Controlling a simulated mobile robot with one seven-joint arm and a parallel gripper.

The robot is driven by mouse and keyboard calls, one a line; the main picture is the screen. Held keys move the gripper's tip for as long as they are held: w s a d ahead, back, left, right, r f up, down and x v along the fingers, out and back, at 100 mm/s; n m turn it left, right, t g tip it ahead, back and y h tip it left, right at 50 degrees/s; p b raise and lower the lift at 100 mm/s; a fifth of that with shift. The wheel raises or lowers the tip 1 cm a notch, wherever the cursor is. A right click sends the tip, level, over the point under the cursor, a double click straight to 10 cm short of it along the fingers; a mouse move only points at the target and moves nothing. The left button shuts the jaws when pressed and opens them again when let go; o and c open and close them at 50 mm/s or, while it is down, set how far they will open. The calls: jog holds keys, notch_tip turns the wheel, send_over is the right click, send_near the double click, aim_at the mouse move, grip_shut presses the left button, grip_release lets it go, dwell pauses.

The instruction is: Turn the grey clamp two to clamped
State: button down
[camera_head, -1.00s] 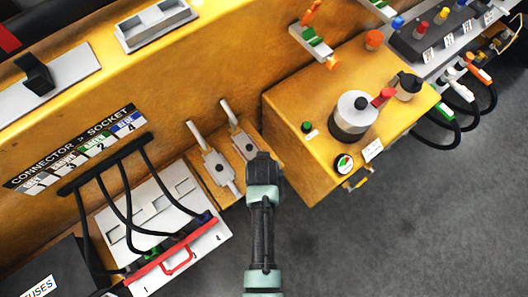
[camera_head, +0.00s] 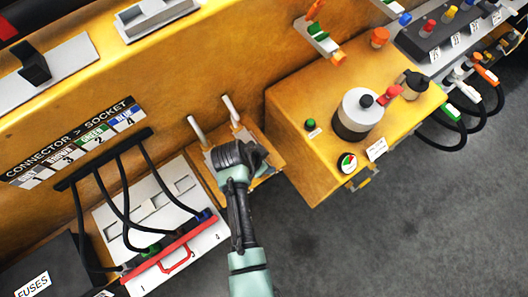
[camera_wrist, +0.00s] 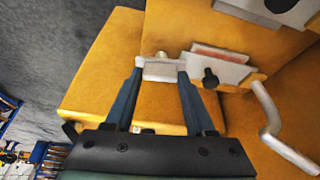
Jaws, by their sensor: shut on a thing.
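Two grey clamps sit side by side on the yellow panel. In the head view their pale upright handles show, the left one (camera_head: 197,131) and the right one (camera_head: 232,110); my gripper (camera_head: 250,157) hides most of their bodies. In the wrist view a grey clamp (camera_wrist: 228,74) has a black knob and a bent pale handle (camera_wrist: 285,135) towards the lower right. My gripper (camera_wrist: 160,76) has its blue fingers either side of a pale grey block at this clamp's end, shut on it. Part of another grey plate shows at the top right. No clamp number is readable.
A white socket panel (camera_head: 160,230) with black cables and a red handle lies left. Grey floor (camera_head: 400,230) is open at the lower right.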

jog(key=shift+m, duration=0.4)
jog(key=shift+c, duration=1.2)
grip_release()
jog(key=b+v, duration=0.1)
jog(key=v, duration=1.2)
jog(key=shift+w, duration=0.15)
